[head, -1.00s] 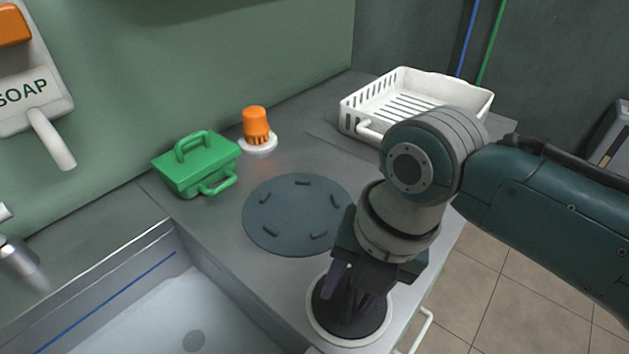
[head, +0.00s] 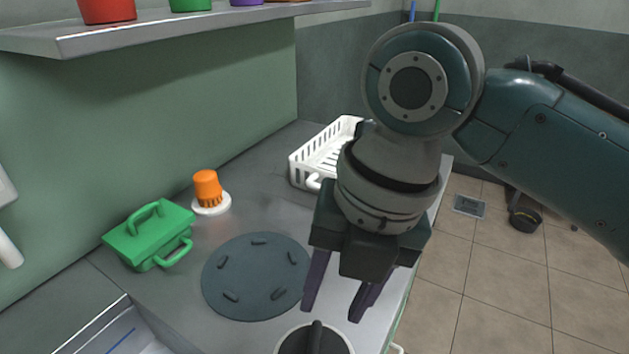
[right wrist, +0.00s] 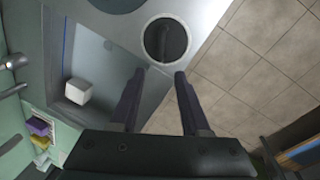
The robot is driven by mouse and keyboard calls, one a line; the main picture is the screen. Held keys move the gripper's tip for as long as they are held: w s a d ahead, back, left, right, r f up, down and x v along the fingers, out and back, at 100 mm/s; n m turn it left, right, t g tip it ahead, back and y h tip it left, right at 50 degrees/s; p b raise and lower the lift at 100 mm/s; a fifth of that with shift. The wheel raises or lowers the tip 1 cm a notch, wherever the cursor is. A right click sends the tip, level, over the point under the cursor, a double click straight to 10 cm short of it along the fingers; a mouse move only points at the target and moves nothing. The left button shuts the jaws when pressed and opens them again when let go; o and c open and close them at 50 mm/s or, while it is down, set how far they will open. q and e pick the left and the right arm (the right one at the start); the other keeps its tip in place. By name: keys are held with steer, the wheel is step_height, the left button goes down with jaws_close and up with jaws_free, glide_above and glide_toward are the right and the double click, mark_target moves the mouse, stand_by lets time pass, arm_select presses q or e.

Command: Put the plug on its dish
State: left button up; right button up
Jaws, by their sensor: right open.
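The plug (head: 300,342), a black disc with a raised grip bar, lies in a round white-rimmed dish (head: 348,339) at the front of the counter, cut off by the bottom edge of the head view. In the right wrist view the plug (right wrist: 168,40) sits inside the pale ring of the dish (right wrist: 146,36). My right gripper (head: 332,311) is open and empty, pointing down above the plug and apart from it. In the right wrist view its fingers (right wrist: 159,74) are spread, with nothing between them. My left gripper is not in view.
A dark round mat (head: 240,285) lies left of my right gripper. A green box (head: 150,237), an orange-topped item (head: 207,188) on a white base and a white basket (head: 318,158) stand behind. The sink (head: 120,335) is at lower left; a shelf (head: 190,28) hangs above.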

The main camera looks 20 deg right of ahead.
steer(key=s+d+m+t, duration=0.1)
steer(key=s+m, duration=0.3)
steer(key=m, duration=0.5)
steer(key=s+d+m+h, duration=0.1)
steer(key=s+d+m, duration=0.2)
steer(key=m, duration=0.6)
steer(key=s+d+m+t, duration=0.1)
steer(key=s+d+m, duration=0.1)
steer(key=s+m, duration=0.5)
steer(key=shift+d+f+m+t+h, duration=0.15)
steer(key=shift+d+m+t+h, duration=0.2)
steer(key=shift+m, duration=1.25)
steer(key=shift+s, duration=0.1)
